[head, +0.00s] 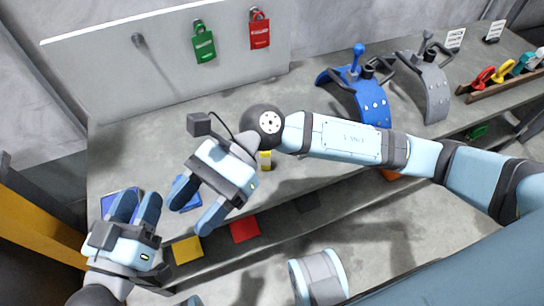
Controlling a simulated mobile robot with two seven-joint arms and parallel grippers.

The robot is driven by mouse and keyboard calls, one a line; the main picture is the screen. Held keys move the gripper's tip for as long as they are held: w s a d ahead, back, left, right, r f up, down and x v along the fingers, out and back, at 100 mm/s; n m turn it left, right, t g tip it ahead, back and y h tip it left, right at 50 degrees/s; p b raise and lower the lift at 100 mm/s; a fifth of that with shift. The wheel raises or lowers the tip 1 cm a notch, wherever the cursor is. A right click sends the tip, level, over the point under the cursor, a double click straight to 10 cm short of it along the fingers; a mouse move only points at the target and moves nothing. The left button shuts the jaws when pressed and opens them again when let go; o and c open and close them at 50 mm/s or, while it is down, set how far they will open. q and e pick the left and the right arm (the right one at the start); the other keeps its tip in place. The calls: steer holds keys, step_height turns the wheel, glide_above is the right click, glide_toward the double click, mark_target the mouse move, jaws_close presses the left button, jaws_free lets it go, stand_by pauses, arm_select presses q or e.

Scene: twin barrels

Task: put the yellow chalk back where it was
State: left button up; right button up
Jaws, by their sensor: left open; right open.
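A small yellow piece (265,161), possibly the chalk, shows on the grey bench (325,178) just beside the wrist of my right arm. It is partly covered, so I cannot tell its full shape. My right gripper (192,211) is open, pointing to the lower left, with no chalk seen between its fingers. My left gripper (136,195) is open at the left end of the bench, fingers pointing away, with no chalk seen between them. Both grippers are apart from the yellow piece.
A yellow square (187,249) and a red square (245,229) are lower down. A green padlock (204,44) and red padlock (259,30) hang on the back panel. Blue (368,101) and grey (428,88) curved stands are right.

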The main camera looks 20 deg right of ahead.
steer(key=w+d+r+m+t+y, duration=0.2)
steer(key=r+m+t+y, duration=0.5)
steer(key=m, duration=0.6)
steer(key=w+d+r+m+t+y, duration=0.1)
steer(key=d+r+m+t+y, duration=0.15)
steer(key=m+t+y, duration=0.75)
steer(key=w+d+f+m+t+h, duration=0.1)
steer(key=d+f+m+t+h, duration=0.2)
steer(key=f+m+h, duration=0.3)
steer(key=w+d+f+m+t+h, duration=0.1)
steer(key=d+f+m+t+h, duration=0.3)
steer(key=m+h, duration=1.1)
step_height(320, 180, down, 2)
steer(key=d+m, duration=0.2)
steer(key=m, duration=1)
steer(key=shift+d+f, duration=0.25)
steer(key=shift+w, duration=0.1)
